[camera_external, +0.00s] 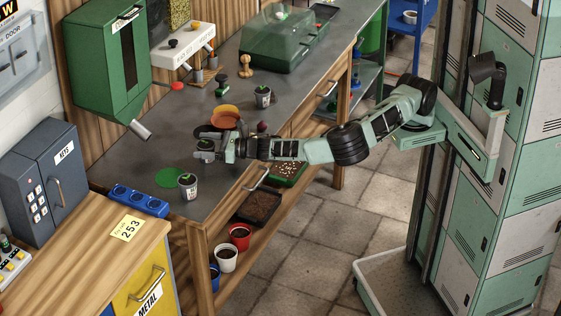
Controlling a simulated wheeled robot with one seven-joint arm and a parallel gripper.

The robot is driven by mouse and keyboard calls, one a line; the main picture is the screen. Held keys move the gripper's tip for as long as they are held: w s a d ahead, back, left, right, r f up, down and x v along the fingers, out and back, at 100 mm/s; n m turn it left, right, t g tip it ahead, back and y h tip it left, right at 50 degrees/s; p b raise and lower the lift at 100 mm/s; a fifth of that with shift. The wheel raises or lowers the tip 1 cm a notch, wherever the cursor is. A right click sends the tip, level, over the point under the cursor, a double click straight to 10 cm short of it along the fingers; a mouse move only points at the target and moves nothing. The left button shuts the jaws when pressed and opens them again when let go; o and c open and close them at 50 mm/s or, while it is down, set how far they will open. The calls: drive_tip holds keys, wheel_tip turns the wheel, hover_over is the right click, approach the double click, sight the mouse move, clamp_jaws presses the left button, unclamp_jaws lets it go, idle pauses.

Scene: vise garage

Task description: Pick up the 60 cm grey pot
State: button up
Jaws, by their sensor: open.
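Several small grey pots with green seedlings stand on the grey workbench top (165,140). One grey pot (188,187) stands near the front left corner and another grey pot (263,98) stands farther back. My gripper (205,152) is low over the bench between these two, reaching in from the right. It is open, and a small grey pot (206,144) with a green top shows at its fingers, partly hidden by them. I cannot tell whether the fingers touch it. No size marking is readable on any of the pots.
Orange and brown round dishes (224,117) lie just behind my gripper. A green disc (170,178) and a blue holder (137,201) are at the bench's left end. A green tray with a clear cover (285,40) stands at the back.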

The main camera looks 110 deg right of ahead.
drive_tip(key=shift+x, duration=1.05)
drive_tip(key=c, duration=1.1)
drive_tip(key=shift+r, duration=0.1)
